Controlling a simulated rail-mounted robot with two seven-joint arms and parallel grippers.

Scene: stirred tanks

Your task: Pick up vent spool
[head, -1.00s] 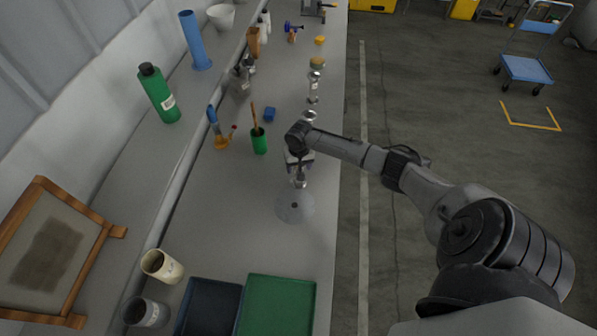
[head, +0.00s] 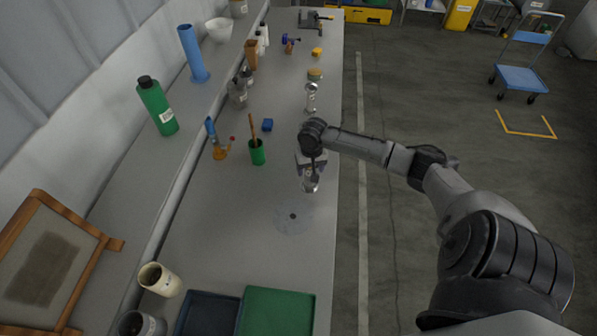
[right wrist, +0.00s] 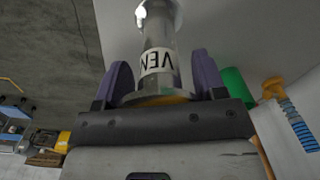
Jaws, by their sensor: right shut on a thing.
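The vent spool (head: 311,184) is a shiny metal piece below my right gripper (head: 311,167) in the head view, to the upper right of a pale round disc on the bench. In the right wrist view the spool (right wrist: 158,45) is a grey metal tube with a white label reading "VEN" and a wide flange. The purple fingers of my right gripper (right wrist: 160,85) are shut on it, one on each side. My left gripper is in neither view.
Another metal piece (head: 311,98) stands farther up the bench. A green cup (head: 257,153) and a blue block (head: 267,125) are to the left. A green tray (head: 275,315) is at the front.

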